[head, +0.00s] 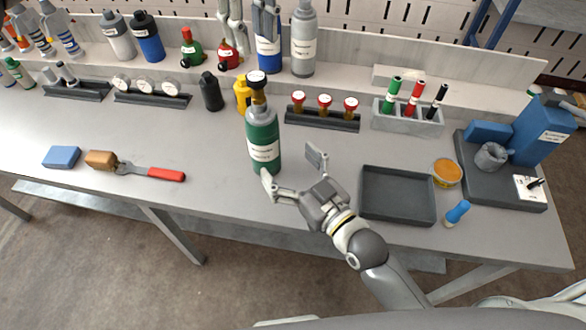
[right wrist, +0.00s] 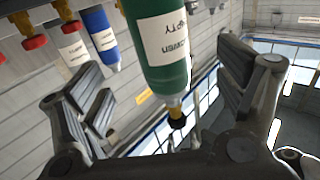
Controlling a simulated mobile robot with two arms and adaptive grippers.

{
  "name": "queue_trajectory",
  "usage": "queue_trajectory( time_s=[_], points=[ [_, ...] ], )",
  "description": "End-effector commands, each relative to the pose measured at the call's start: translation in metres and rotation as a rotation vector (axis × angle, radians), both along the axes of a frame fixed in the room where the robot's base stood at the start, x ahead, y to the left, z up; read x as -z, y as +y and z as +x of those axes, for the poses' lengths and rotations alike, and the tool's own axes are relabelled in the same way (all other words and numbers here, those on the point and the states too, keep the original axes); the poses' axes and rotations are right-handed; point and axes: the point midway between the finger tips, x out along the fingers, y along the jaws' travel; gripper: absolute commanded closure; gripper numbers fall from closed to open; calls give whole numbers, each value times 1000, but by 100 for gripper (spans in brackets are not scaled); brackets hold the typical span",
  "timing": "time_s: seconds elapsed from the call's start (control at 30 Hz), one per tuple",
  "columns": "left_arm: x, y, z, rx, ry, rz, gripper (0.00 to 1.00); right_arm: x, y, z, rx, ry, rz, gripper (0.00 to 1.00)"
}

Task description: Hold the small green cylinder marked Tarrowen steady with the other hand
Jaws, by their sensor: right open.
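The green cylinder (head: 263,138) stands upright near the table's front edge, with a white label, yellow neck and black knob. In the right wrist view it shows upside down (right wrist: 163,55); its label, partly cut off, seems to end in "rowen". My right gripper (head: 291,172) is open at its lower right side. One fingertip is close to the cylinder's base and the other is off to the right; I cannot tell if it touches. In its own view (right wrist: 160,90) the fingers are spread to either side. My left gripper (head: 250,38) hangs at the top, fingers apart and empty.
A blue cylinder (head: 268,58) and a grey cylinder (head: 303,45) stand behind. A rack (head: 322,121) of red knobs is behind right. An empty dark tray (head: 398,215) lies to the right. A red-handled wrench (head: 150,172) lies left, with clear table between it and the green cylinder.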

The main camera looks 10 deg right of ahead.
Motion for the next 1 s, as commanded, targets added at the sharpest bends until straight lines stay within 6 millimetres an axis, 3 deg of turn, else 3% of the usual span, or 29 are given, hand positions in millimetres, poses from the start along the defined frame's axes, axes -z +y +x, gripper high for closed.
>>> queue_trajectory(
  time_s=[0.3, 0.5, 0.93, 1.0],
  points=[
    [0, 0, 0, 0, 0, 0, 64, -1, 28, 49, -1, -1, 3, 11],
    [0, 0, 0, 0, 0, 0, 64, -1, 41, 72, -1, -1, 2, 11],
    [0, 0, 0, 0, 0, 0, 64, 0, 46, 80, -2, 0, 1, 11],
    [0, 0, 0, 0, 0, 0, 64, 0, 46, 80, -2, 0, 1, 18]
  ],
)
